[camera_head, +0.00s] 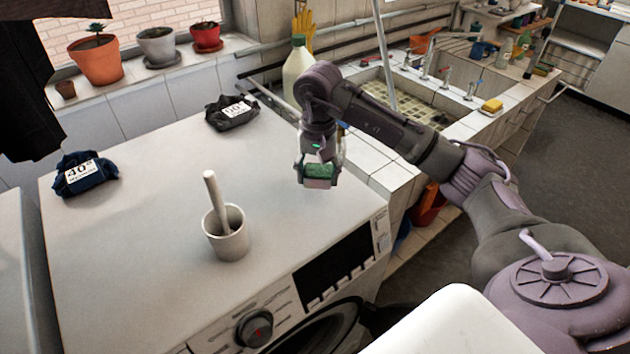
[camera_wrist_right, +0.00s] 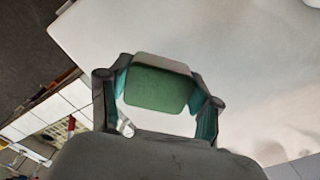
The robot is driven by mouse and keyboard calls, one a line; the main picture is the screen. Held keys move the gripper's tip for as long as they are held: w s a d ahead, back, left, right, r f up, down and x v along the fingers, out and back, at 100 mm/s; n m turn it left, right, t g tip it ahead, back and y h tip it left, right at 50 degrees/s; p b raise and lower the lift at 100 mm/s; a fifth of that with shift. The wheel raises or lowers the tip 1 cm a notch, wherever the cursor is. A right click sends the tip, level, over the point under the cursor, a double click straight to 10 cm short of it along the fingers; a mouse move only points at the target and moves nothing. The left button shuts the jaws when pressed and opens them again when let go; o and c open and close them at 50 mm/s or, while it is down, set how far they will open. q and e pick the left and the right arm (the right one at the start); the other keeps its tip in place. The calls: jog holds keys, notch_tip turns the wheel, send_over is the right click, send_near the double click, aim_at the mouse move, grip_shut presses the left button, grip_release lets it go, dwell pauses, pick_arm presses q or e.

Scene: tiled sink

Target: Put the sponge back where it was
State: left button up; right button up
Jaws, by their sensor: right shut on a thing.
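My right gripper (camera_head: 318,180) is shut on a green sponge (camera_head: 320,170). It holds the sponge over the right part of the white washing machine top, near the tiled sink edge; I cannot tell the exact height. In the right wrist view the sponge (camera_wrist_right: 158,86) sits between the two fingers of the right gripper (camera_wrist_right: 160,95), its green face toward the camera and a pale layer along its edge. A yellow sponge (camera_head: 491,105) lies on the tiled sink edge to the right. My left gripper is not in view.
The washing machine top (camera_head: 130,240) holds a white mortar (camera_head: 227,238) with pestle, a navy cloth (camera_head: 85,172) and a black cloth (camera_head: 231,112). A large bottle (camera_head: 298,72) stands behind my gripper. The tiled sink (camera_head: 405,100) is beyond my arm.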

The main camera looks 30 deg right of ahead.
aim_at(316, 186)
jog(key=shift+w+a+f, duration=0.15)
jog(key=shift+a+f, duration=0.05)
jog(key=shift+f, duration=0.3)
notch_tip(316, 186, down, 2)
jog(key=shift+f+p, duration=0.2)
jog(key=shift+p, duration=0.65)
jog(key=shift+f, duration=0.6)
jog(key=o, duration=1)
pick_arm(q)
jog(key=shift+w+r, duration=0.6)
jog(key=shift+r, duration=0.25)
